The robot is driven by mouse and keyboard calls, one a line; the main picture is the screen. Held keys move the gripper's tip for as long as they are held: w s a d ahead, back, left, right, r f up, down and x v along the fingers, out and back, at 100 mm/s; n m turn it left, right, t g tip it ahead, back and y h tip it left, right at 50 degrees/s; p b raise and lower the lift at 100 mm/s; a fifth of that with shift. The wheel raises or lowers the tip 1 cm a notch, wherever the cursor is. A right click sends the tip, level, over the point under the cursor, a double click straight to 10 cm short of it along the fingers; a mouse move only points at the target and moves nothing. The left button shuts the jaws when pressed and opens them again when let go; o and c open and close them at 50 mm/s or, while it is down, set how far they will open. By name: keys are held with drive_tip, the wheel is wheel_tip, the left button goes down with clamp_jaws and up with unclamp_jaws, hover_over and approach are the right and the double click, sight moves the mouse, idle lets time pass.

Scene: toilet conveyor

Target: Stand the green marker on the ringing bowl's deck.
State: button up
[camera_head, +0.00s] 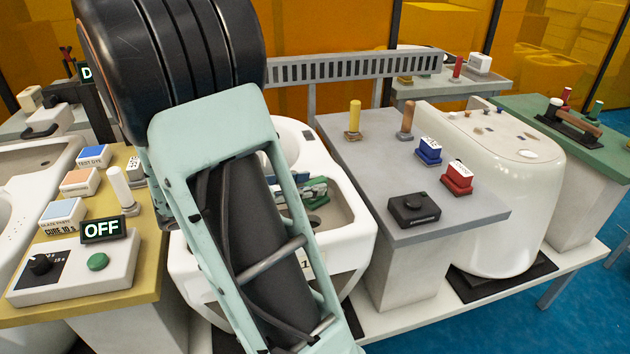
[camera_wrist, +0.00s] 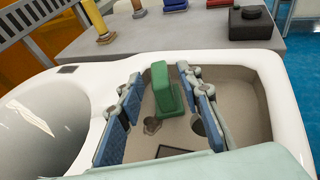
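A green block (camera_wrist: 167,88), which looks like the green marker, is upright in the wrist view between the blue pads of my gripper (camera_wrist: 163,115). My gripper is open, with a clear gap on the left of the block and a smaller one on the right. Both are over the sunken deck (camera_wrist: 251,100) of the white bowl unit in the middle. In the head view the green block (camera_head: 317,186) shows partly behind my gripper (camera_head: 296,188). I cannot tell whether its base touches the deck. Nothing visible shows which bowl is ringing.
A grey table (camera_head: 440,205) to the right bears yellow and brown pegs, blue and red blocks and a black box (camera_head: 413,210). A yellow table (camera_head: 135,285) to the left holds a control box with an OFF display (camera_head: 103,229). The deck has holes and raised walls.

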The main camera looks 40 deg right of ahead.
drive_tip(key=p+v, duration=0.1)
drive_tip(key=v, duration=0.8)
